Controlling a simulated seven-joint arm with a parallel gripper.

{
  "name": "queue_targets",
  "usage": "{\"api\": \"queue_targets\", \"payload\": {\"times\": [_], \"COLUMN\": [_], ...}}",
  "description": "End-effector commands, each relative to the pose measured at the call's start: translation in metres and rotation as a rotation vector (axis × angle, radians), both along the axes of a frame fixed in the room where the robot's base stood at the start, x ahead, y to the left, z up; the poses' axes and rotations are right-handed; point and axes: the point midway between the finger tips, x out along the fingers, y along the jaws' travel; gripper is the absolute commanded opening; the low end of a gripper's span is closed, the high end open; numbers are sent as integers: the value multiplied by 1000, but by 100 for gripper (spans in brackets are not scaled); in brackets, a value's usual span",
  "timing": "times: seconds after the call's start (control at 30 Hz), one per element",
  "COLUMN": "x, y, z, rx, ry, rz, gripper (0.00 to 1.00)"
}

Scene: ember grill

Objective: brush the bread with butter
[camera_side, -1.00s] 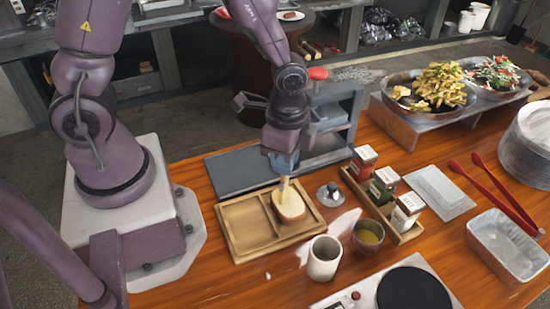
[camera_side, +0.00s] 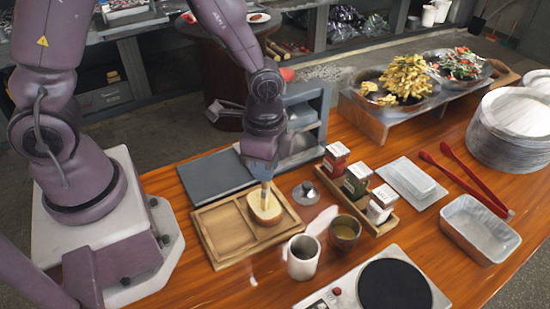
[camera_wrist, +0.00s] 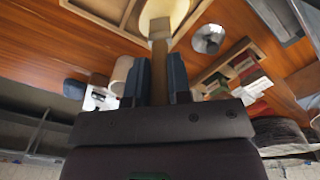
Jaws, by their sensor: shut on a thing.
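The bread (camera_side: 264,209) is a pale slice lying in the right compartment of the wooden tray (camera_side: 222,258). My gripper (camera_side: 262,172) is above the bread, pointing down, shut on a brush (camera_side: 265,194). The brush's lower end is at the bread's surface in the side view; I cannot tell how firmly it touches. In the wrist view the brush handle (camera_wrist: 159,70) stands between the two blue fingers, with the bread (camera_wrist: 155,12) beyond it. A small dark bowl (camera_side: 344,233) with yellowish liquid, seemingly the butter, stands to the right of the tray.
A lidded metal pot (camera_side: 306,193) and a spice rack (camera_side: 372,222) are right of the tray. A hot plate (camera_side: 388,286) is at the front. Red tongs (camera_side: 465,184) and a metal pan (camera_side: 478,230) lie farther right.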

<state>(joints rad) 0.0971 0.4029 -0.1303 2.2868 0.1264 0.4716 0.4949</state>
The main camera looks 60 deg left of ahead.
Motion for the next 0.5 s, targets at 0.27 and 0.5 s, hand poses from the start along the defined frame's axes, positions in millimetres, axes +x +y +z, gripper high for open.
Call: {"api": "queue_targets", "payload": {"times": [0.27,0.5], "x": [-26,-33], "y": [0,-15], "z": [0,0], "rx": [1,0], "ry": [1,0], "rz": [-2,-6], "gripper": [0,0]}}
